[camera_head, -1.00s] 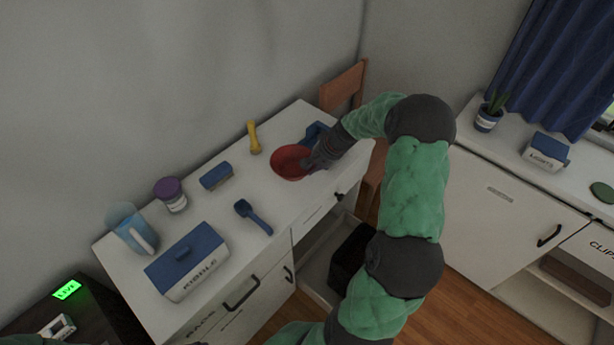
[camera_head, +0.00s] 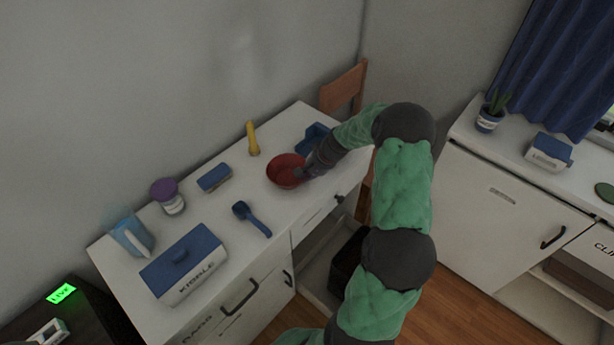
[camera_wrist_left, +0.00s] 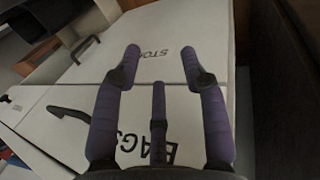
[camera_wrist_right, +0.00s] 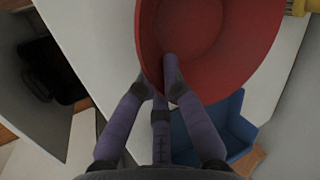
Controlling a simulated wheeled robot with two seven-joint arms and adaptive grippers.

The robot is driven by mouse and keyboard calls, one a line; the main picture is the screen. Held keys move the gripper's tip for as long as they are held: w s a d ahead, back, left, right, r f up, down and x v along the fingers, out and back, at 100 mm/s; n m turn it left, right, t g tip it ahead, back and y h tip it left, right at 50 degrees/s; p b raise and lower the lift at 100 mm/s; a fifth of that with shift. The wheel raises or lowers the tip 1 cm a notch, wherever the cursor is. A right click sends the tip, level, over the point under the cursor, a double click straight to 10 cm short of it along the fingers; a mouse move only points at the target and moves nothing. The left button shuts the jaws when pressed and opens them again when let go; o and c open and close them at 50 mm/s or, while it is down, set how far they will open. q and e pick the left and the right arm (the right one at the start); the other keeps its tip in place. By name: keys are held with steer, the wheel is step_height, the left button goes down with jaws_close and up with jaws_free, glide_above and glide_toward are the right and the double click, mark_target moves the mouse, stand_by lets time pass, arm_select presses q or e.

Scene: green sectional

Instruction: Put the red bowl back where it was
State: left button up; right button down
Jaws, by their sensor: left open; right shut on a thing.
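The red bowl (camera_head: 283,169) is upright at the back right part of the white counter (camera_head: 222,222); I cannot tell whether it touches the top. My right gripper (camera_head: 303,172) is shut on the bowl's near right rim. In the right wrist view the red bowl (camera_wrist_right: 215,50) fills the upper middle, with the right gripper's fingers (camera_wrist_right: 166,88) on its wall. My left gripper (camera_wrist_left: 165,66) is open and empty, in front of white panels lettered "STO" and "BAGS". It is not seen in the head view.
A blue tray (camera_head: 311,136) sits just behind the bowl and gripper. A yellow tool (camera_head: 252,139), blue brush (camera_head: 214,178), blue scoop (camera_head: 251,218), purple-lidded jar (camera_head: 168,196), blue pitcher (camera_head: 131,236) and kibble box (camera_head: 184,264) stand on the counter. An open drawer (camera_head: 326,262) juts out below.

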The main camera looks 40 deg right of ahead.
steer(key=c, duration=1.4)
jaws_free()
steer(key=shift+o, duration=0.2)
steer(key=shift+r, duration=0.3)
steer(key=p+v, duration=0.3)
steer(key=v, duration=0.8)
steer(key=shift+s+r, duration=0.25)
steer(key=shift+s, duration=0.05)
steer(key=shift+d, duration=0.1)
